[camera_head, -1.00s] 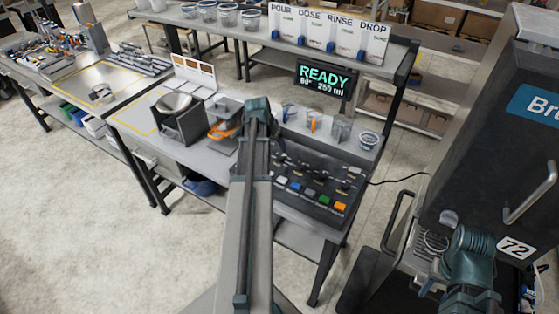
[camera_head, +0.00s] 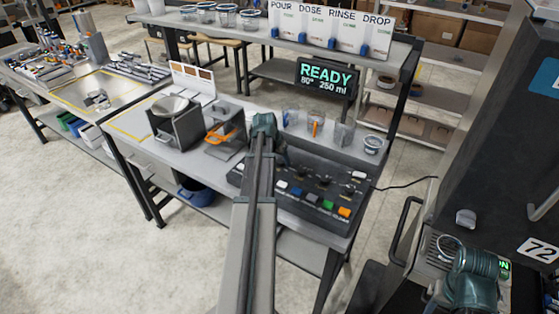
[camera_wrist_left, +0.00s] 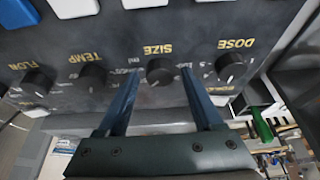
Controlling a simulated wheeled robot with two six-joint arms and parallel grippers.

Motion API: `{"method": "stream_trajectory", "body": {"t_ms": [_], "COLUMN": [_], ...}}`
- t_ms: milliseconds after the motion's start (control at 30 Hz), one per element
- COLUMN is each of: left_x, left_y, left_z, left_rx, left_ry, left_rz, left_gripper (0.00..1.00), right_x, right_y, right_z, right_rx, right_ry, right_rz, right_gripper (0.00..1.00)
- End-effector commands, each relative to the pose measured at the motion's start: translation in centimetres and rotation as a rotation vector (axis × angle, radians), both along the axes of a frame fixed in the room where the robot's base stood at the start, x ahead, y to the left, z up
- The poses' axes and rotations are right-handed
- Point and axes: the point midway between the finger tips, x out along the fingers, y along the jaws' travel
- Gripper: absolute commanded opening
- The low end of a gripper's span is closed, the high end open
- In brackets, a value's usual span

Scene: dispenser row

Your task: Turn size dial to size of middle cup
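The dark control panel (camera_head: 300,187) lies on the bench, with a row of knobs and coloured buttons. In the left wrist view the panel is upside down and the black SIZE dial (camera_wrist_left: 160,72) is between the fingers of my left gripper (camera_wrist_left: 160,76). The fingers are open, one on each side, with gaps to the dial. My left forearm hides part of the panel. My right arm shows at lower right, its fingers out of view.
The DOSE dial (camera_wrist_left: 230,66) and TEMP dial (camera_wrist_left: 94,77) flank the SIZE dial. A display (camera_head: 325,78) reads READY and 250 ml. A dark machine (camera_head: 490,130) stands at right.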

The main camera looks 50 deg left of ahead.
Motion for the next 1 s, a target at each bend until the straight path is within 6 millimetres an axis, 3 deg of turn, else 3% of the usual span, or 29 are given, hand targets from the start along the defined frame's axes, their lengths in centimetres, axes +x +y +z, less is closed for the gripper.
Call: {"method": "stream_trajectory", "body": {"t_ms": [33,300,367,700,1000], "left_x": [-0.01,-0.02,-0.02,-0.02,0.06], "left_y": [0.0,-0.01,0.0,-0.11,-0.34], "left_z": [0.01,0.0,-0.01,-0.01,-0.01], "left_rx": [0.0,0.0,0.0,0.0,0.001], "left_ry": [0.0,0.0,0.0,0.001,0.0], "left_rz": [0.0,0.0,0.0,0.043,0.255], "left_gripper": [0.56,0.07,0.0,0.0,0.0], "right_x": [0.0,0.0,0.0,0.0,0.0], "right_y": [0.0,0.0,0.0,0.0,0.0], "right_z": [0.0,0.0,0.0,-0.01,-0.01], "right_rx": [0.0,0.0,0.0,0.0,0.0], "right_ry": [0.0,0.0,0.0,0.0,0.0], "right_rz": [0.0,0.0,0.0,0.0,0.0], "right_gripper": [0.5,0.5,0.5,0.5,0.5]}}
